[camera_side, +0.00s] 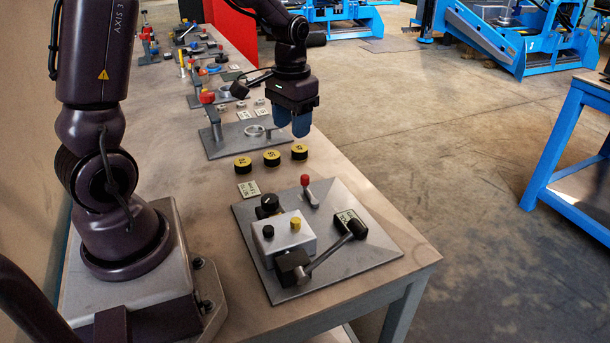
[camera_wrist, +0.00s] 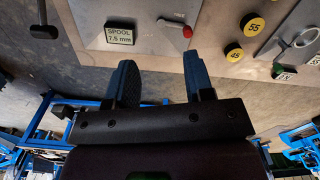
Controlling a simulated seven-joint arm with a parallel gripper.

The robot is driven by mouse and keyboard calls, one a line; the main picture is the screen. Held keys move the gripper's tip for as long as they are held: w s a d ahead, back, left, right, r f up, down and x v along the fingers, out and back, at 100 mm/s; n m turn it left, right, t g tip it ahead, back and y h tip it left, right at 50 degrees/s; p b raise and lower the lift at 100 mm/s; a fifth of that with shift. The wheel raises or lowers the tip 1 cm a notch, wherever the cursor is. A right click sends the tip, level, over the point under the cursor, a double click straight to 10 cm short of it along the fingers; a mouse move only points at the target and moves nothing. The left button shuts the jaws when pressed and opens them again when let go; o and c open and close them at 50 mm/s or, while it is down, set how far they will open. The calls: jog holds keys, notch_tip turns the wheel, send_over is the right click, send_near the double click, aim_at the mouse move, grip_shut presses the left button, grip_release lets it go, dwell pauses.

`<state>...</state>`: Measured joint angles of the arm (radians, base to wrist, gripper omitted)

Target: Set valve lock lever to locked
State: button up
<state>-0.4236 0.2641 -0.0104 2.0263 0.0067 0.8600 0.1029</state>
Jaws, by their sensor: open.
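A grey plate (camera_side: 372,266) near the table's front end carries two levers. One is a long grey lever (camera_side: 330,248) with a black pivot and a black end grip, lying slanted across the plate. No lock marking is legible, so I cannot tell which is the valve lock lever. My gripper (camera_side: 291,124) is open and empty, above the table behind the plate. Its blue fingers (camera_wrist: 158,72) show apart in the wrist view.
A grey box (camera_side: 293,238) with black and yellow knobs stands on the plate beside the long lever. More fixtures line the table farther back.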

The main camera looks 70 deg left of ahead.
send_over(305, 176)
jog(key=s+d, duration=0.1)
jog(key=s, duration=0.1)
notch_tip(305, 176, down, 7)
jog(key=w+a+m, duration=0.1)
jog(key=w, duration=0.1)
notch_tip(305, 176, down, 12)
jog(key=shift+f, duration=0.15)
grip_shut()
